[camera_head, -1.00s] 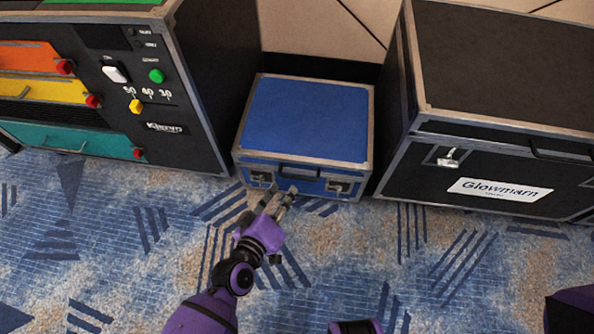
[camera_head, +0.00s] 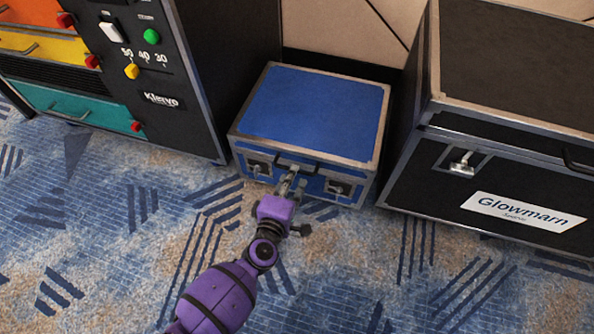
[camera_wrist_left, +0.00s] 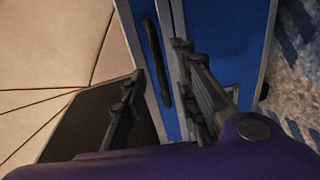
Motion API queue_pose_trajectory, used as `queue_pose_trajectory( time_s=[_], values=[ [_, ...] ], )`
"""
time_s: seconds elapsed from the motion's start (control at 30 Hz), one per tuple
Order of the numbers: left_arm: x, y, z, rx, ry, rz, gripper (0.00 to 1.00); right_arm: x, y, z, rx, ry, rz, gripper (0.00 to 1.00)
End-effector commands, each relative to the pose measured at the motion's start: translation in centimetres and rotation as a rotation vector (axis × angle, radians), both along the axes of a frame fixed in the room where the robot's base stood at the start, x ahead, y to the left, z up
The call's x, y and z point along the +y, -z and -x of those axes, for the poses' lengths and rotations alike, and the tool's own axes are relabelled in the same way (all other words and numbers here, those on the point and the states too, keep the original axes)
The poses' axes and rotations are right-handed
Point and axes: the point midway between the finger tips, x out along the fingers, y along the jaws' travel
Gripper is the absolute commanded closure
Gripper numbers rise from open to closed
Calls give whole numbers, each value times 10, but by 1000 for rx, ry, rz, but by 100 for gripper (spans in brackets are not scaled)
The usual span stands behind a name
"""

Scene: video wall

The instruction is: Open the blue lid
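The blue lid (camera_head: 315,110) is the flat, metal-edged top of a low blue case (camera_head: 318,187) on the carpet, and it lies shut. A dark handle (camera_head: 297,162) is on the case's front, between two metal latches (camera_head: 259,167) (camera_head: 339,188). My left gripper (camera_head: 291,183) is at the case front by the handle. In the left wrist view its fingers (camera_wrist_left: 156,63) are apart, with the dark handle (camera_wrist_left: 157,62) appearing between them. I cannot tell whether they touch it. My right gripper is not in view.
A black cabinet (camera_head: 232,60) with coloured drawers stands close on the left. A large black Glowmarn case (camera_head: 500,165) stands close on the right. A tan wall (camera_head: 340,25) is behind. The patterned carpet (camera_head: 400,290) in front is clear.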

Motion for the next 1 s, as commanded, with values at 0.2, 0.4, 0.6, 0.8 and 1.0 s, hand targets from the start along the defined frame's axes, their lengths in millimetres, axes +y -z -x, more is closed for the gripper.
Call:
queue_pose_trajectory(
  time_s=[0.2, 0.4, 0.6, 0.8, 1.0],
  values=[
    [-9, 8, -28, 1, 1, -1, 72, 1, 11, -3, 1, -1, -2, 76],
    [-12, 9, -35, 0, 1, -2, 72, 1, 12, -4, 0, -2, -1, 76],
    [-12, 8, -35, 0, 1, -2, 73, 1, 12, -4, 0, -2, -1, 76],
    [-12, 8, -35, 0, 1, -2, 100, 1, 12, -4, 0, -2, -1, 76],
    [-12, 8, -35, 0, 1, -2, 100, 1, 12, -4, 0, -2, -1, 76]
  ],
)
